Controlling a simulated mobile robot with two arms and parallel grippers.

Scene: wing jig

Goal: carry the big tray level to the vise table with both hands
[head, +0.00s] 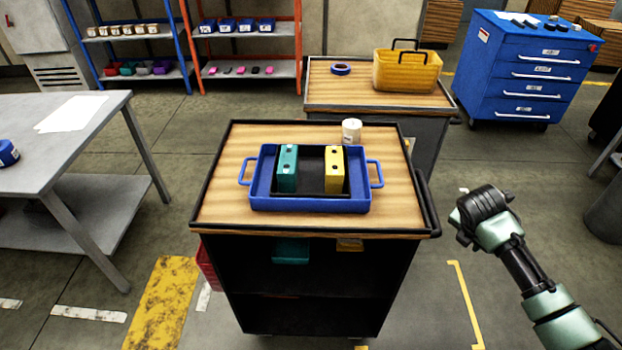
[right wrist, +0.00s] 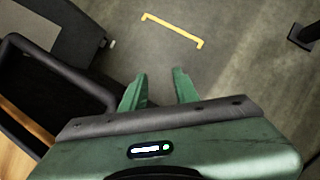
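The big blue tray (head: 310,204) lies flat on the wooden top of a black cart (head: 215,205), with a loop handle at its left and right ends. Inside it, a teal block (head: 287,170) and a yellow block (head: 334,170) stand on a black insert. My right gripper (head: 468,222) is right of the cart, apart from the tray. In the right wrist view its two green fingers (right wrist: 158,88) are spread over bare floor, with nothing between them. My left gripper is out of view. I cannot make out a vise on any table.
A white cup (head: 351,131) stands behind the tray. The cart's black handle (head: 428,205) juts out on the right. A second cart (head: 320,95) with a yellow basket (head: 405,72) stands close behind. A grey table (head: 90,150) is at left. Floor right of the cart is clear.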

